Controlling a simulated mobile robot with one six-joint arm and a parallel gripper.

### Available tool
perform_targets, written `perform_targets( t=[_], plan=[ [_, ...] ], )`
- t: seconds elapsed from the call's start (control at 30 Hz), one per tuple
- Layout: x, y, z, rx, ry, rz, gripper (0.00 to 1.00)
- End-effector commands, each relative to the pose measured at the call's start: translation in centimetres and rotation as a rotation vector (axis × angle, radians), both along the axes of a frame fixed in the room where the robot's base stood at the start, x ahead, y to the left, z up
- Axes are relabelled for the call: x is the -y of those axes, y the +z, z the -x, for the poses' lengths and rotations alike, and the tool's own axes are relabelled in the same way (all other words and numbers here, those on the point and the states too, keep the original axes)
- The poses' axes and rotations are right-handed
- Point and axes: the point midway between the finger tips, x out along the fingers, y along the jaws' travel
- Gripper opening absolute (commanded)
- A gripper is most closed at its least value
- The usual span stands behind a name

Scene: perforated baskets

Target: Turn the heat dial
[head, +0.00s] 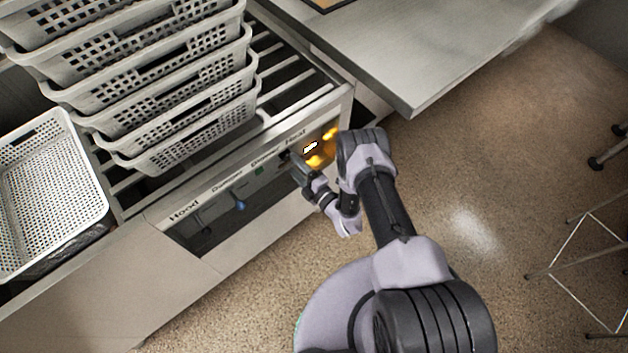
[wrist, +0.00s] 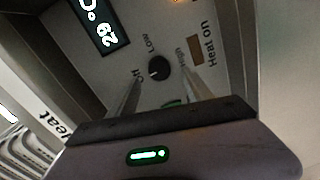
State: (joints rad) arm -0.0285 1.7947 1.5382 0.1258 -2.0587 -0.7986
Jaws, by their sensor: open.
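The heat dial (wrist: 159,68) is a small round black knob with a pale mark, on a panel printed Off, Low and High. In the wrist view my gripper (wrist: 160,80) is open, with one thin finger on each side of the dial. Whether the fingers touch it I cannot tell. In the head view my gripper (head: 290,157) is at the front panel (head: 222,246), below the word Heat, and it hides the dial there.
Stacked perforated baskets (head: 185,150) stand on the slatted top. A metal table (head: 430,50) is at the upper right.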

Motion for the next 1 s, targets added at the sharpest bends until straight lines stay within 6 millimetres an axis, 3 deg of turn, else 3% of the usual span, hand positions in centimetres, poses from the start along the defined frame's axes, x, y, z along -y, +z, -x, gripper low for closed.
perform_targets(
  t=[0.2,0.4,0.6,1.0],
  plan=[
    [4.2,0.9,5.8,-0.005,-0.008,-0.001,0.59],
    [6.8,1.0,9.7,-0.003,-0.007,-0.001,0.59],
    [7.5,0.9,11.0,-0.001,-0.002,-0.001,0.59],
    [7.4,0.8,11.0,0.000,-0.001,0.000,0.59]
  ],
)
